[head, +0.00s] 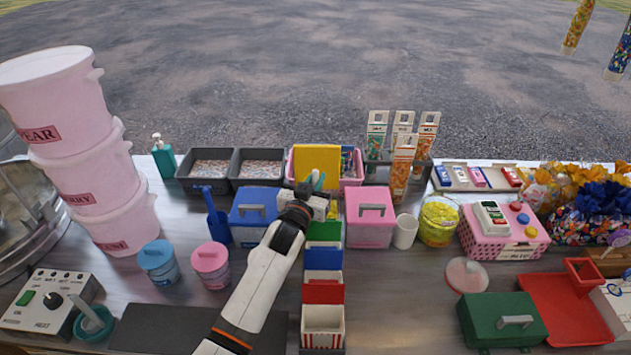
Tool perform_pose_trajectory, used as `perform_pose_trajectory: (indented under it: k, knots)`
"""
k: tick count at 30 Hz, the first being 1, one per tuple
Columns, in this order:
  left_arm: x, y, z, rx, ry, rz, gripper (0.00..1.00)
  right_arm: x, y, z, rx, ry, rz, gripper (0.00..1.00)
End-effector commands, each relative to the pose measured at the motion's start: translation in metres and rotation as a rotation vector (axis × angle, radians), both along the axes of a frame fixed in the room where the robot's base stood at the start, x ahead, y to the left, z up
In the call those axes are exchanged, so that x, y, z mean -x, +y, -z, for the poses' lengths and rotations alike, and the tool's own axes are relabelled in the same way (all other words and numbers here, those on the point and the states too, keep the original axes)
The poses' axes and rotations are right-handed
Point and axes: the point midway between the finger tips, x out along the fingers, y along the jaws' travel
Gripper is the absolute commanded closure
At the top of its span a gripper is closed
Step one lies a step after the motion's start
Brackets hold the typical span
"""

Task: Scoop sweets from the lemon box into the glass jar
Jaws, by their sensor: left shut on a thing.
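My left gripper (317,184) is at the middle back of the counter, in front of a yellow flat panel that looks like the lid (317,158) of the lemon box. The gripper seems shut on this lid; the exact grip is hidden. The box body under the gripper is mostly hidden by my arm. A clear jar (438,222) with yellow contents stands open right of the white cup. A clear pinkish disc (467,274) lies in front of it. A blue scoop (216,218) stands left of the blue box. My right gripper is not in view.
A blue box (256,200) and a pink box (370,229), both lidded, flank the middle. A rack of coloured bags (323,290) runs forward. A white cup (404,231) stands near the jar. A red scoop and tray (565,312) and a green box (503,320) are front right.

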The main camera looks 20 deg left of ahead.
Motion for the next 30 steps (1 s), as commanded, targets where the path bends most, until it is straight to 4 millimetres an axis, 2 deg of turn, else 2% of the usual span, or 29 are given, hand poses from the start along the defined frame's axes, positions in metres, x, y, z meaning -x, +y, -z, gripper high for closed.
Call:
perform_pose_trajectory:
  k: [1, 21, 30]
  knots:
    - [0.0, 0.0, -0.01, 0.0, -0.002, 0.0, 1.0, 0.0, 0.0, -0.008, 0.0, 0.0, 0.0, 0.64]
    - [0.0, 0.0, -0.063, -0.001, -0.002, 0.0, 1.0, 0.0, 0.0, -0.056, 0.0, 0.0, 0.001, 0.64]
    - [0.0, 0.0, -0.067, 0.0, -0.001, 0.0, 1.0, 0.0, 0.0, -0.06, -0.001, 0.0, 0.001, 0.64]
